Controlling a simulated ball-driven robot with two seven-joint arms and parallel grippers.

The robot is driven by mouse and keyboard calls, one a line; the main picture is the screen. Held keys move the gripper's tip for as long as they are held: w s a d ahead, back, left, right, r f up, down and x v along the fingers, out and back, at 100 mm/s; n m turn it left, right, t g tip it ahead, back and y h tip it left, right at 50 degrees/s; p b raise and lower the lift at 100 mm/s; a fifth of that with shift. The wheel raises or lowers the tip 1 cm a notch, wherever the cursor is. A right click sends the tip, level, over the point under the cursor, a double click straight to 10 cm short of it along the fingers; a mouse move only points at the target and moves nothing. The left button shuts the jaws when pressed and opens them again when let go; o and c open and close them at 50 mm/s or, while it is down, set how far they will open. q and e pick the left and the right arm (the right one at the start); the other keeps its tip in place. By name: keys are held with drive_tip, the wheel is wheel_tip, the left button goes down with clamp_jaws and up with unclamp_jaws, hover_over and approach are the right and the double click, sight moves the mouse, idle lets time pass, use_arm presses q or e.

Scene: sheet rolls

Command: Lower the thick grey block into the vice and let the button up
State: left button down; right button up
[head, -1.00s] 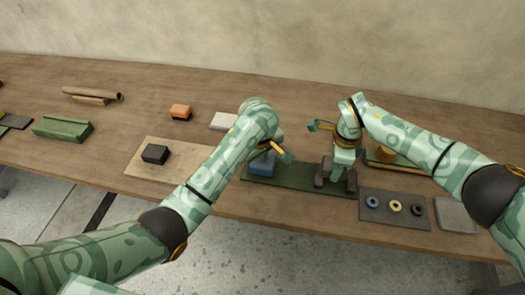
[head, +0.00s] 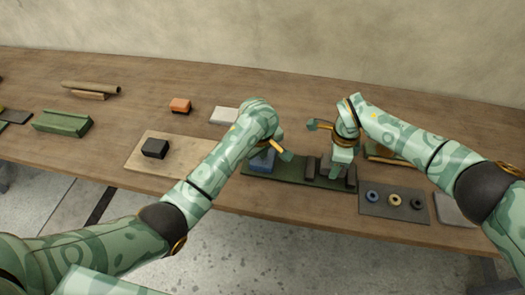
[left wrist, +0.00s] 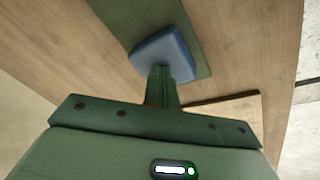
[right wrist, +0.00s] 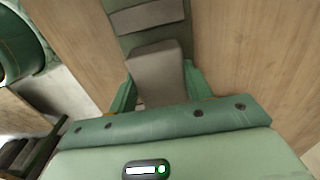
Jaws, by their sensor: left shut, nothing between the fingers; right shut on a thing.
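The vice has dark jaws (head: 311,167) on a long dark green base (head: 285,174); one jaw (right wrist: 147,16) also shows in the right wrist view. My right gripper (head: 342,165) is shut on the thick grey block (right wrist: 157,72) at the vice. A strip of green base shows between the block and that jaw; how deep the block sits is hidden. The blue button (head: 261,161) is on the left end of the base and shows in the left wrist view (left wrist: 160,52). My left gripper (left wrist: 160,75) is shut and empty, its fingertips at the button's top; pressing contact cannot be told.
A dark mat with rings (head: 394,205) lies right of the vice, with a grey plate (head: 452,208) beyond. A black block (head: 155,148) sits on a pale board (head: 140,165) at left.

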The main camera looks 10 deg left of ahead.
use_arm(q)
drive_tip(key=shift+s+f, duration=0.1)
drive_tip(key=shift+f, duration=0.05)
use_arm(e)
drive_tip(key=shift+f, duration=1.2)
drive_tip(key=o, duration=1.3)
drive_tip(key=shift+f, duration=0.1)
drive_tip(key=shift+r, duration=4.55)
use_arm(q)
drive_tip(key=w+p+v, duration=0.2)
drive_tip(key=p+v, duration=0.7)
drive_tip(key=p, duration=0.1)
drive_tip(key=shift+w+r, duration=0.2)
drive_tip(key=shift+r, duration=0.1)
use_arm(e)
drive_tip(key=shift+t, duration=0.3)
wheel_tip(320, 180, up, 14)
drive_tip(key=shift+f, duration=0.25)
use_arm(q)
drive_tip(key=shift+f, duration=0.1)
use_arm(e)
drive_tip(key=shift+f, duration=0.1)
